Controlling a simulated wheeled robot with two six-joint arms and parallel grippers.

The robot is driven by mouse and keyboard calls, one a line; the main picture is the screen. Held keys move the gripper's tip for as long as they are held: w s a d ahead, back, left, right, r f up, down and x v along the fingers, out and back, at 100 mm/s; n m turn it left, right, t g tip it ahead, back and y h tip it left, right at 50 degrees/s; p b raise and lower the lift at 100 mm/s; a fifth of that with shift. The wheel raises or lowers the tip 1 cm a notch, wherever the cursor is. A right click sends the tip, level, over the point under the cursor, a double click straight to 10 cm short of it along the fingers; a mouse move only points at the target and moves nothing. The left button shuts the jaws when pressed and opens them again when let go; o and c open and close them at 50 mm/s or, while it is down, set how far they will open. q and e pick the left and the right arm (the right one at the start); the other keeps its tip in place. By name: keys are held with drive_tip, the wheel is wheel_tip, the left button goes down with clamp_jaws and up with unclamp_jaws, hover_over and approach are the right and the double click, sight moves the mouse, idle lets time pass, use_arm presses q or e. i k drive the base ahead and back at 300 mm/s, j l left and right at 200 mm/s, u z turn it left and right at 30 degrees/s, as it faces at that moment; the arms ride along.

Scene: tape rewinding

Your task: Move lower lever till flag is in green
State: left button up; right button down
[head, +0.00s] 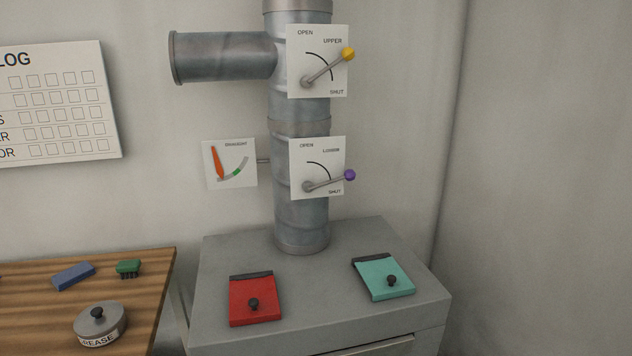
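The lower lever (330,182) is a grey arm with a purple knob (350,175) on a white plate marked OPEN, LOWER and SHUT. It points right and slightly up, near the SHUT label. Left of the pipe is a white draught gauge (229,163) with an orange flag (217,162). The flag leans up and left, off the small green band (237,172) on the arc. The upper lever (329,68) has a yellow knob (348,54) and points up and right between OPEN and SHUT. Neither gripper shows in the head view.
The metal pipe (301,220) rises from a grey cabinet (345,237) bearing a red flap (254,301) and a teal flap (383,278). A wooden table (40,300) at left holds a grease tin (99,324), a blue block (73,276) and a green brush (128,268).

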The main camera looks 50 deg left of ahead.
sight(350, 175)
drive_tip(key=u, duration=1.35)
drive_tip(key=j, duration=0.1)
